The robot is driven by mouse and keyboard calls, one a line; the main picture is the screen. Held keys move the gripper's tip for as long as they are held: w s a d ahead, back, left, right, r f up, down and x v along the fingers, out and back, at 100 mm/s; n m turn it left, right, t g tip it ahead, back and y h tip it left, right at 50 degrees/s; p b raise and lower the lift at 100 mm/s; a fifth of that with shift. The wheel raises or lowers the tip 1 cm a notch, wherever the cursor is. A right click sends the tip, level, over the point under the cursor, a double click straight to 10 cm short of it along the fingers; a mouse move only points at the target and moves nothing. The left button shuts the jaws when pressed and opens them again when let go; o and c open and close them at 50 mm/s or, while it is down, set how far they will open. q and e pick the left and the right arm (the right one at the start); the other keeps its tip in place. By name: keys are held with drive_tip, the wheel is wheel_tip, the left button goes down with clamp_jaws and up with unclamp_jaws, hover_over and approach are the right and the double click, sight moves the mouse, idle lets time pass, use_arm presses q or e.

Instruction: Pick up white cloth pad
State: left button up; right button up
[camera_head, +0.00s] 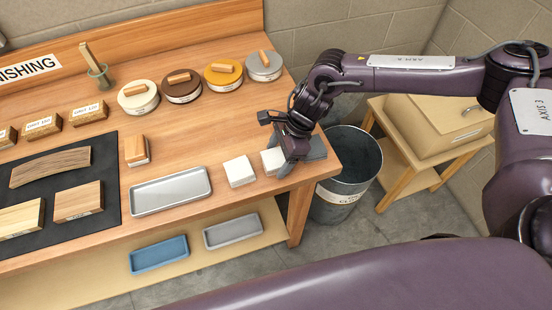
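One white cloth pad (239,171) lies flat near the right end of the wooden bench, clear of my gripper. A second white pad (270,160) lies just right of it, partly hidden by my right gripper. A grey pad (317,148) lies at the bench's right edge, partly behind the gripper. My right gripper (283,164) points down at the second white pad, with its fingertips low beside or on it. The frame does not show whether the fingers are open, or whether they touch the pad. My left gripper is not in view.
A metal tray (171,190) lies left of the pads. Several round tins, including a white one (138,97), stand behind. A wood-handled block (136,150) and a black mat (108,170) are farther left. A metal bin (352,164) stands off the bench's right end.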

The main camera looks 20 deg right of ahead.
drive_tip(key=c, duration=0.8)
drive_tip(key=shift+r, duration=0.15)
